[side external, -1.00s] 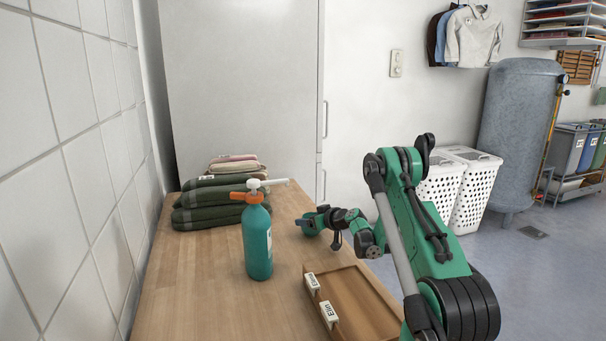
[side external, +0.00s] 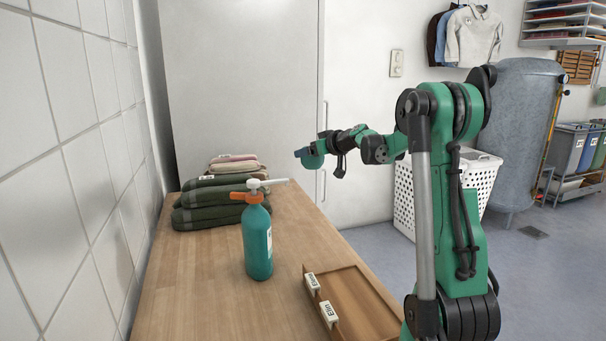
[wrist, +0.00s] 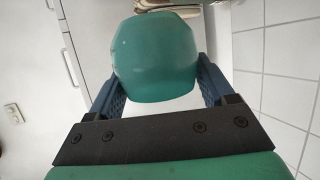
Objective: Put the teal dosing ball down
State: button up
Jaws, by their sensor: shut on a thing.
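The teal dosing ball (wrist: 155,58) fills the upper middle of the wrist view, between the two blue fingers of my gripper (side external: 304,153). My gripper is shut on it. In the side external view my gripper is held well above the wooden table (side external: 200,290), to the right of the bottle's top and in front of the white cabinet. The ball is small there and hard to separate from the gripper. Its underside and far side are hidden.
A teal bottle (side external: 257,245) with an orange collar and white spout stands upright on the table. Folded dark green towels (side external: 205,210) with lighter cloths (side external: 233,164) lie behind it. A wooden tray (side external: 360,302) with white labels sits at the front right. Table between bottle and tray is clear.

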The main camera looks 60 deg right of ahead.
jog(key=shift+r, duration=0.45)
jog(key=w+a+r+n+t+y, duration=0.15)
jog(key=w+a, duration=0.25)
jog(key=a, duration=0.6)
jog(key=w+a+r+n+g+y, duration=0.1)
jog(key=w+a+r+n+y, duration=0.15)
jog(key=a, duration=0.65)
jog(key=s+a+r+n+y, duration=0.15)
jog(key=a+n+y, duration=0.35)
jog(key=a, duration=1.2)
jog(key=w+d+f+m+h, duration=0.2)
jog(key=d+m+h, duration=0.25)
jog(key=d, duration=1.25)
jog(key=s+d+f+m+h, duration=0.1)
jog(key=s+d, duration=0.1)
jog(key=d, duration=0.4)
jog(key=s+d+f+m+h, duration=0.1)
jog(key=s+d+m+h, duration=0.1)
jog(key=d, duration=0.4)
jog(key=s+d+f+m+h, duration=0.1)
jog(key=s+d, duration=0.2)
jog(key=d, duration=0.4)
jog(key=shift+f+m+h, duration=0.25)
jog(key=shift+f, duration=0.05)
